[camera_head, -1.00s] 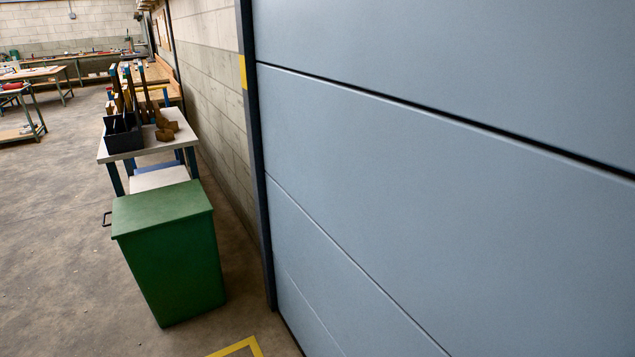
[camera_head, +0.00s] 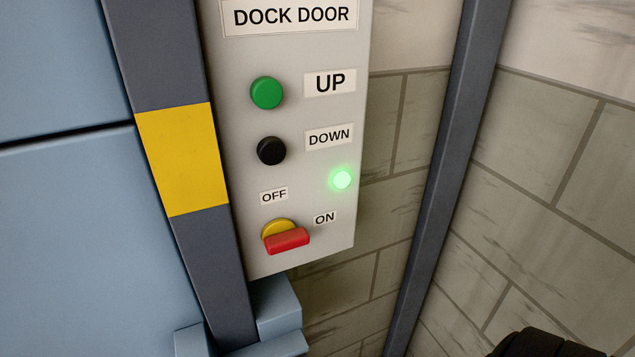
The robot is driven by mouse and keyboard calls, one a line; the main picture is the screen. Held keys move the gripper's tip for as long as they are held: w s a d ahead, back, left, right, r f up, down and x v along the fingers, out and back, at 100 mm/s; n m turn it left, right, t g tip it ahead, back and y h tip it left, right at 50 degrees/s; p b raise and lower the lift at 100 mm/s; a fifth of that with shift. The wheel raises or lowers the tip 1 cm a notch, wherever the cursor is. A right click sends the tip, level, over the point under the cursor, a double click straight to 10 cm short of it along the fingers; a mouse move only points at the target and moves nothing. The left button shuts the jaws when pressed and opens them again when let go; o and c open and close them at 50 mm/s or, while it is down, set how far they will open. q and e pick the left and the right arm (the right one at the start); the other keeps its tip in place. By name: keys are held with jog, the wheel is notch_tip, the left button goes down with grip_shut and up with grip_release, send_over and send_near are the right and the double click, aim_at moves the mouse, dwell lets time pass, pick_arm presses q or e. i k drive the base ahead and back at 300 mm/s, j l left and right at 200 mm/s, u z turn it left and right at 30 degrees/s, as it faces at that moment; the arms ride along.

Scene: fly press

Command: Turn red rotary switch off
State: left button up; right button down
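The red rotary switch (camera_head: 287,241) is a red bar handle on a round yellow base (camera_head: 278,229), low on the grey dock door control box (camera_head: 310,205). The bar lies nearly level, its right end toward the ON label (camera_head: 325,217). The OFF label (camera_head: 274,196) is above the base. A green lamp (camera_head: 342,180) above and right of the switch glows. A black part (camera_head: 540,343), seemingly of my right arm, shows at the bottom right edge, well apart from the switch. Its fingers are not visible. My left gripper is out of view.
A green UP button (camera_head: 266,92) and a black DOWN button (camera_head: 271,151) sit above the switch. A blue-grey post with a yellow band (camera_head: 182,160) stands left of the box. A dark upright post (camera_head: 440,180) stands to the right, against the block wall.

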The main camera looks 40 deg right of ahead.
aim_at(280, 235)
jog(key=z, duration=1.1)
jog(key=i, duration=0.05)
